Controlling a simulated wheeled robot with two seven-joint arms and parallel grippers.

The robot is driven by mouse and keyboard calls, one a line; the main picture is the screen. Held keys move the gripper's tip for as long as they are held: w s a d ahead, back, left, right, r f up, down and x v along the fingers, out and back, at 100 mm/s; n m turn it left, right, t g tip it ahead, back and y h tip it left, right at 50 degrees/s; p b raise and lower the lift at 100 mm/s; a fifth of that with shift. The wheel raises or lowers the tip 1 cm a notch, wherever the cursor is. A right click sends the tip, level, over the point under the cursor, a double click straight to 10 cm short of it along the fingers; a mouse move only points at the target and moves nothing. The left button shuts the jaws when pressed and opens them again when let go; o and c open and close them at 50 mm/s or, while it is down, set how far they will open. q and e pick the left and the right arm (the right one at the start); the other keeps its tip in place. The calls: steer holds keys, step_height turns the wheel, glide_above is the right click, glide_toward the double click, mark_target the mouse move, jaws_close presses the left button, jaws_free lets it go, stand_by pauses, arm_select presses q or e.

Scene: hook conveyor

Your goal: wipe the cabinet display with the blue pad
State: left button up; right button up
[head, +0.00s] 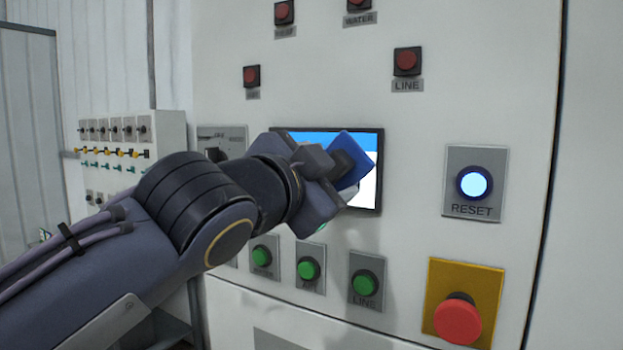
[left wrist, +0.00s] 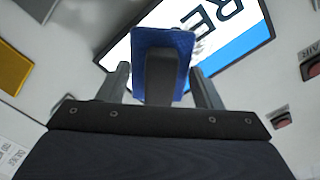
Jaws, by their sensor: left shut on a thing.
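The cabinet display (head: 374,188) is a dark-framed screen with a blue band over white, set in the pale cabinet front. My left gripper (head: 335,172) is in front of the display and covers much of its middle and left part. It is shut on the blue pad (head: 355,150) by a dark grip piece. The pad is tilted and lies over the display's right half; I cannot tell whether it touches the screen. In the left wrist view the blue pad (left wrist: 151,42) stands between the fingers, with the display (left wrist: 240,52) and large letters behind it. My right gripper is not in view.
A lit RESET button (head: 474,183) is right of the display. A red emergency button (head: 459,318) on a yellow plate is at lower right. Green buttons (head: 367,284) sit below the display and red ones (head: 407,61) above. A switch panel (head: 130,150) stands at left.

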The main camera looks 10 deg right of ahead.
mark_target(362, 172)
arm_select(q)
steer(key=shift+s+d+b, duration=0.3)
steer(key=shift+s+d, duration=0.3)
steer(key=shift+d, duration=0.25)
steer(key=shift+s+d+b, duration=0.3)
steer(key=shift+s+d, duration=0.3)
steer(key=shift+d, duration=0.2)
steer(key=shift+w, duration=0.1)
steer(key=shift+w+a, duration=0.4)
steer(key=shift+a, duration=0.2)
steer(key=shift+w+a+p, duration=0.65)
steer(key=shift+w+a, duration=0.05)
steer(key=shift+a, duration=0.25)
steer(key=w+a+p, duration=0.4)
steer(key=a, duration=0.2)
